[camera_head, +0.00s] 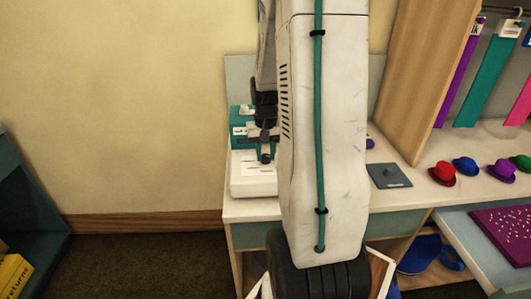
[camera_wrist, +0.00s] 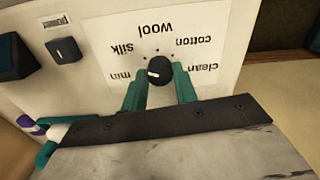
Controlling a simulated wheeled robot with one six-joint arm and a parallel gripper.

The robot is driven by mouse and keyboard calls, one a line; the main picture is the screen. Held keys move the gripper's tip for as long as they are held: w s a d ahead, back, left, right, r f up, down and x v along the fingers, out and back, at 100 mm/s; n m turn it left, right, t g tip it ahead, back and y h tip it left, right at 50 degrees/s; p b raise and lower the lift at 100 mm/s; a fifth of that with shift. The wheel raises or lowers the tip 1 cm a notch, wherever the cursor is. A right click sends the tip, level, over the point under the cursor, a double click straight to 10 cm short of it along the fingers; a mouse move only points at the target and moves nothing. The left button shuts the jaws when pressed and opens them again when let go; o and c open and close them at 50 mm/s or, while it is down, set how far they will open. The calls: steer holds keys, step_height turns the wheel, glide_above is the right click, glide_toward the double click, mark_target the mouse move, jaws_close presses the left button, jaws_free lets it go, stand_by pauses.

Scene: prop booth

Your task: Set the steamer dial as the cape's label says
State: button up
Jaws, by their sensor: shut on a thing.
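The steamer (camera_head: 253,178) stands on the counter, partly hidden behind my arm. In the wrist view its white dial panel (camera_wrist: 105,28) appears upside down, with the words min, silk, wool, cotton and clean around the black dial (camera_wrist: 159,70). The dial's white mark points left in the picture, toward min. My gripper (camera_wrist: 159,77) is shut on the dial, one teal finger on each side. Capes hang at the right of the head view: a purple one (camera_head: 461,75) with a cut-off label ending in "lk", and a teal one (camera_head: 493,85) whose label (camera_head: 510,28) is too small to read.
Beside the dial panel is a dark power switch (camera_wrist: 63,50). A wooden divider (camera_head: 425,75) stands right of my arm. Small hats, including a red one (camera_head: 442,173), and a dark plate (camera_head: 389,176) lie on the counter. A yellow returns box (camera_head: 14,277) is at lower left.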

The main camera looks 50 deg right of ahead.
mark_target(266, 156)
steer(key=shift+m, duration=1)
steer(key=o, duration=1)
steer(key=shift+c, duration=0.2)
steer(key=shift+r, duration=0.1)
step_height(266, 156, up, 8)
steer(key=shift+f, duration=0.2)
